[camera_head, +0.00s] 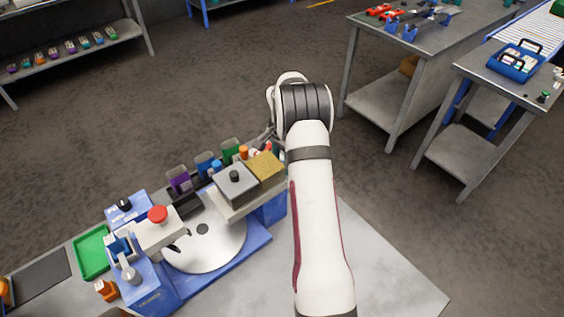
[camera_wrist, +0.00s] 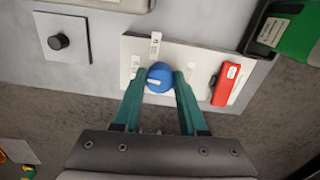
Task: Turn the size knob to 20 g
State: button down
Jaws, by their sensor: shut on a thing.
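The size knob is a round blue knob (camera_wrist: 159,77) on a white plate (camera_wrist: 203,62), seen in the wrist view. Small white labels sit around it, too small to read. A white mark shows on the knob's face. My gripper (camera_wrist: 160,82) has its two green fingers on either side of the knob, shut on it. In the head view my arm hides the knob and most of my gripper.
A red switch (camera_wrist: 226,84) is right of the knob, and a green bin (camera_wrist: 298,35) is farther right. A black knob (camera_wrist: 59,41) sits on a separate plate at left. In the head view, a blue machine (camera_head: 150,285) with a round disc stands left of my arm.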

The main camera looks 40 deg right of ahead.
jog(key=shift+c, duration=2.2)
grip_release()
jog(key=shift+r, duration=0.1)
notch_tip(320, 180, up, 16)
jog(key=shift+f, duration=0.2)
jog(key=shift+a, duration=0.1)
